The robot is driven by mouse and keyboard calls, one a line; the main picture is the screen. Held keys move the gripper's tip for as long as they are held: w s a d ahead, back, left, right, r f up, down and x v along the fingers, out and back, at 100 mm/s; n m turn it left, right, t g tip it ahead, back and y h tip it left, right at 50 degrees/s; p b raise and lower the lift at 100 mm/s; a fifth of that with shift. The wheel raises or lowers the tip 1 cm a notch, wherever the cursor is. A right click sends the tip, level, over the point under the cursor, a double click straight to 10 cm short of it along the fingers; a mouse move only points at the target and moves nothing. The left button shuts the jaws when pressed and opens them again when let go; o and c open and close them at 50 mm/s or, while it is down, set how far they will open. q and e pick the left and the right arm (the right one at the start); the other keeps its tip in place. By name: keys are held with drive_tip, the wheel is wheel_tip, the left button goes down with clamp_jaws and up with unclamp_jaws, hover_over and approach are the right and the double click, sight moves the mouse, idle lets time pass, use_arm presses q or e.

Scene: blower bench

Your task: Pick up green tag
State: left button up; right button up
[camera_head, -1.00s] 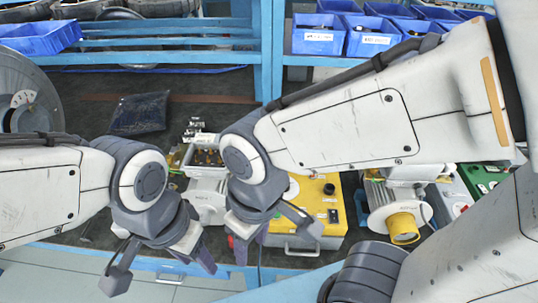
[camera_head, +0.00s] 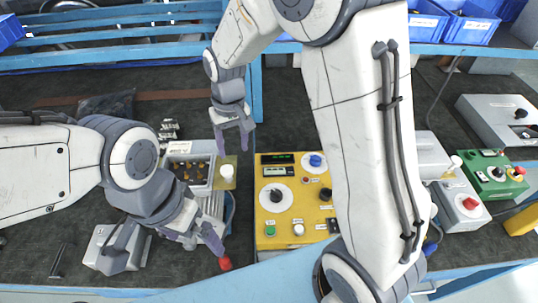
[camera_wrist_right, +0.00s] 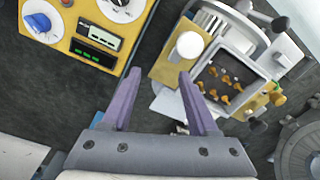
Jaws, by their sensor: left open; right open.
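I cannot make out a green tag in either current view; it may be hidden or too small to tell. My right gripper (camera_head: 236,148) is open and empty, pointing down beside the back edge of the blower unit with its open terminal box (camera_head: 188,172). In the right wrist view, the open fingers (camera_wrist_right: 159,85) frame dark bench top, with the terminal box and its brass terminals (camera_wrist_right: 225,82) to the right. My left gripper (camera_head: 165,245) is open at the front left, its arm covering part of the blower unit.
A yellow control box (camera_head: 268,228) stands right of the blower; it also shows in the wrist view (camera_wrist_right: 72,62). A green button box (camera_head: 490,176) and grey boxes stand further right. A dark packet (camera_head: 106,104) lies at back left. Blue bins (camera_head: 470,28) sit on the back shelf.

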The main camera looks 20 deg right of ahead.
drive_tip(key=w+d+f+m, duration=0.1)
drive_tip(key=w+d+f, duration=0.3)
drive_tip(key=f, duration=0.3)
drive_tip(key=w+d+f+m, duration=0.2)
drive_tip(key=w+d+f, duration=0.2)
drive_tip(key=d+f, duration=0.2)
drive_tip(key=w+d+f+m, duration=0.2)
drive_tip(key=w+d+f, duration=0.3)
drive_tip(key=f, duration=0.3)
drive_tip(key=shift+d+f, duration=0.35)
drive_tip(key=shift+d, duration=0.1)
drive_tip(key=f, duration=0.1)
drive_tip(key=f+p, duration=0.1)
drive_tip(key=f, duration=0.1)
drive_tip(key=f+p, duration=0.1)
drive_tip(key=f, duration=0.1)
drive_tip(key=shift+a, duration=0.3)
drive_tip(key=shift+f+p, duration=0.3)
drive_tip(key=shift+f, duration=0.2)
clamp_jaws()
